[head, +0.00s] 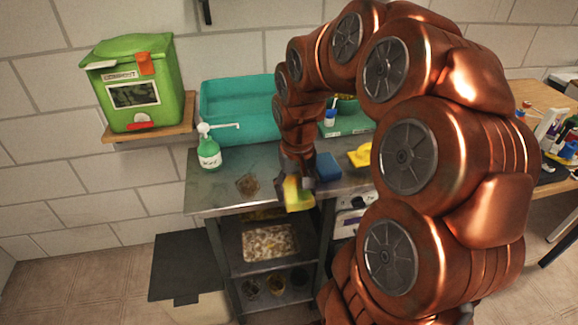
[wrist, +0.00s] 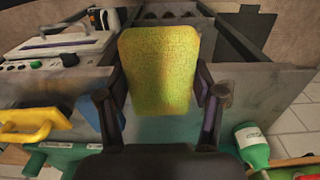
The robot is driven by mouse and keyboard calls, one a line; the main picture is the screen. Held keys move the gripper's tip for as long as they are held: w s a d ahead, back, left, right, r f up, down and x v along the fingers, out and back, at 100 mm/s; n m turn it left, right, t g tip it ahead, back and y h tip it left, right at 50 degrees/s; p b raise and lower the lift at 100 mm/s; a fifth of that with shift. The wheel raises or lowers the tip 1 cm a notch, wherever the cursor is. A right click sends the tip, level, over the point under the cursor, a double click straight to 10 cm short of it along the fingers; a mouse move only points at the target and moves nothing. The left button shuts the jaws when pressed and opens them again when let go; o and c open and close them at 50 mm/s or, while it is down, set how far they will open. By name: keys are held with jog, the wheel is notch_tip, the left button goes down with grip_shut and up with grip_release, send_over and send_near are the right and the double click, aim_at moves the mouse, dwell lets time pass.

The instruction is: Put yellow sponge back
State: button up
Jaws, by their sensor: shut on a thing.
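The yellow sponge (head: 298,194) is held in my gripper (head: 296,181), at the front edge of the metal table (head: 225,192). In the wrist view the yellow sponge (wrist: 160,70) stands between the two fingers of my gripper (wrist: 162,92), which are shut on its sides. A blue sponge (head: 327,167) is on the table just right of my gripper; in the wrist view its blue side (wrist: 101,117) is partly hidden behind a finger.
A teal basin (head: 236,107) is behind the table. A green soap bottle (head: 208,152) stands at left, and a yellow-handled tool (head: 360,155) lies at right. A green bin (head: 135,85) sits on a wall shelf. My arm hides much of the right.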

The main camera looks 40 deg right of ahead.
jog(key=w+d+p, duration=0.1)
jog(key=w+d, duration=0.1)
jog(key=w, duration=0.1)
jog(key=w+d+p, duration=0.1)
jog(key=w+d, duration=0.1)
jog(key=w, duration=0.2)
jog(key=w+d+f, duration=0.1)
jog(key=w+d, duration=0.1)
jog(key=w, duration=0.1)
jog(key=shift+w+d+p, duration=0.1)
jog(key=shift+w+p, duration=0.15)
jog(key=shift+p, duration=0.15)
jog(key=shift+w+f, duration=0.15)
jog(key=shift+f+p, duration=0.6)
jog(key=shift+f, duration=1.05)
jog(key=shift+f, duration=0.15)
jog(key=o, duration=1.1)
